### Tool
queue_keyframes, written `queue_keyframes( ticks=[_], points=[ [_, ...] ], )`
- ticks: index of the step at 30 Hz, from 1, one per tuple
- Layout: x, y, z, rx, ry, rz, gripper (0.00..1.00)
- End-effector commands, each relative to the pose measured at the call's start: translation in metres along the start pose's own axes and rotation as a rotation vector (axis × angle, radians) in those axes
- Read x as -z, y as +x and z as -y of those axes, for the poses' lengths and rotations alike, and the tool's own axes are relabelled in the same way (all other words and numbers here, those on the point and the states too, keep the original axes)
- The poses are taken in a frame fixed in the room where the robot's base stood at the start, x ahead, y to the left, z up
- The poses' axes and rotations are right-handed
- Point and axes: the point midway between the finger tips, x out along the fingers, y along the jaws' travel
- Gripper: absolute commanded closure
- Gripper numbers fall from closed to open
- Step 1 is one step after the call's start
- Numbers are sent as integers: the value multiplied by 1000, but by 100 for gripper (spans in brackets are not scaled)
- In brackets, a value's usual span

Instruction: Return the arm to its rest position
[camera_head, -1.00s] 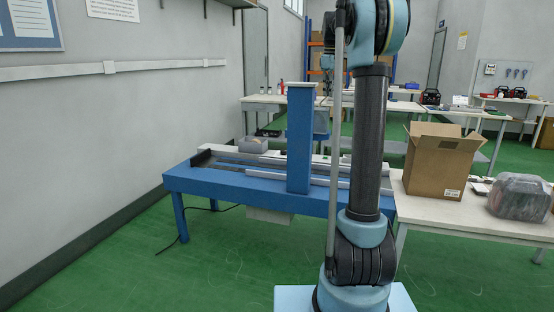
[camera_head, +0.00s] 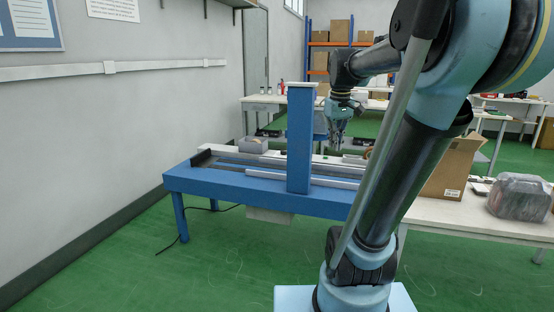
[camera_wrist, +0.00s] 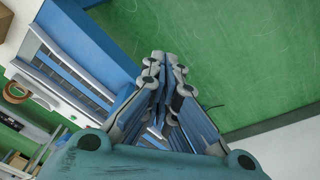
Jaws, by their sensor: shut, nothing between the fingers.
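My gripper (camera_head: 337,146) hangs pointing down at the end of my bent arm, just right of the blue column. It appears over the far part of the blue bench (camera_head: 250,188). In the wrist view my gripper (camera_wrist: 166,62) has its fingertips close together with nothing held. The blue bench (camera_wrist: 98,38) and its pale rails lie left of the fingers there, with green floor beyond the tips. My upper arm leans right and hides part of the right side of the room.
The blue column (camera_head: 300,140) stands close left of my gripper. An open cardboard box (camera_head: 455,170) and a clear plastic case (camera_head: 517,197) sit on the right table (camera_head: 445,215), the box partly behind my arm. A tape roll (camera_wrist: 16,92) shows in the wrist view.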

Motion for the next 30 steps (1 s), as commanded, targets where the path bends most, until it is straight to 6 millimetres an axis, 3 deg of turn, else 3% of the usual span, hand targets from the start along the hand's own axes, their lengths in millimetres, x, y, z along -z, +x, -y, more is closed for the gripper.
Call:
queue_keyframes(
  ticks=[6,18,24,30],
  points=[
    [-65,46,29,-1,99,-12,100],
    [-168,144,75,-1,279,-35,100],
    [-196,176,87,0,333,-42,100],
    [-202,184,89,0,347,-43,100]
  ],
)
